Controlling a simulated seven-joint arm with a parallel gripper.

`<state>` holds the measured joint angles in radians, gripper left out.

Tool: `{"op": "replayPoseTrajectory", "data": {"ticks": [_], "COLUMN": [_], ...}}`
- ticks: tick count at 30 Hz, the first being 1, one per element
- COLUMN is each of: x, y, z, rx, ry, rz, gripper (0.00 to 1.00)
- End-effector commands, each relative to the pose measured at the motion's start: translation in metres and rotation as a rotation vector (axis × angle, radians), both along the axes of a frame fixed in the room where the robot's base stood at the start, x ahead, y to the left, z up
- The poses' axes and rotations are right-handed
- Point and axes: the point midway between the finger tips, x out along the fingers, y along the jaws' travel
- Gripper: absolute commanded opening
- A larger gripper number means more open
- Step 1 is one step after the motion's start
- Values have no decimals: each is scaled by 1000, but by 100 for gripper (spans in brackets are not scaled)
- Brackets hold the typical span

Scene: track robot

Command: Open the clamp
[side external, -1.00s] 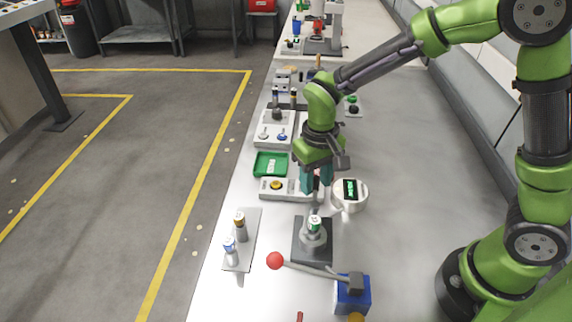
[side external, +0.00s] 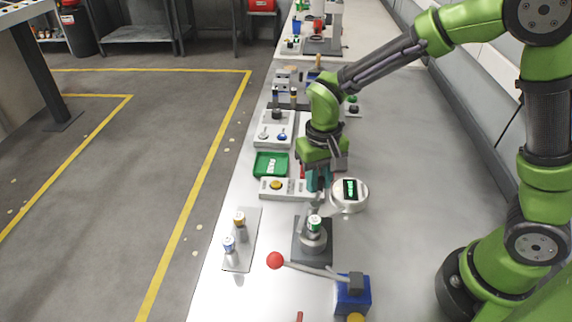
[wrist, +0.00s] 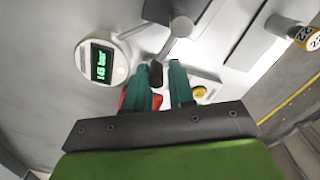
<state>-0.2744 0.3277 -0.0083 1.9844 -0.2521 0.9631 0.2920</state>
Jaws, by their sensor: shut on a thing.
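The clamp is a grey fixture on a dark base plate (side external: 325,252), with a green-topped cylinder (side external: 314,223) in it. In the wrist view, its grey lever (wrist: 168,50) runs to a black tip (wrist: 156,75) between my fingers. My gripper (wrist: 160,72), with teal fingers, is shut on this black tip. In the side view my gripper (side external: 318,188) points down just behind the clamp, and the fingers partly hide what they hold.
A round gauge (side external: 350,195) reading 145 bar stands close to the right of my gripper. A yellow button box (side external: 276,185) and green tray (side external: 270,164) are at left. In front are a red-knobbed lever (side external: 275,260) and a plate with two cylinders (side external: 240,262).

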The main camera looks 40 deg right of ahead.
Motion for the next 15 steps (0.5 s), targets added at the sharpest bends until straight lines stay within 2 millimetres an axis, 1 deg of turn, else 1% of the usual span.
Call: {"op": "replayPoseTrajectory", "data": {"ticks": [1, 3, 15], "x": [-4, -7, -25], "y": [-3, -5, -12], "z": [0, 0, 0], "rx": [-5, -5, -5], "ry": [9, 10, 10], "rz": [-32, -89, -463], "gripper": [0, 0, 0]}}
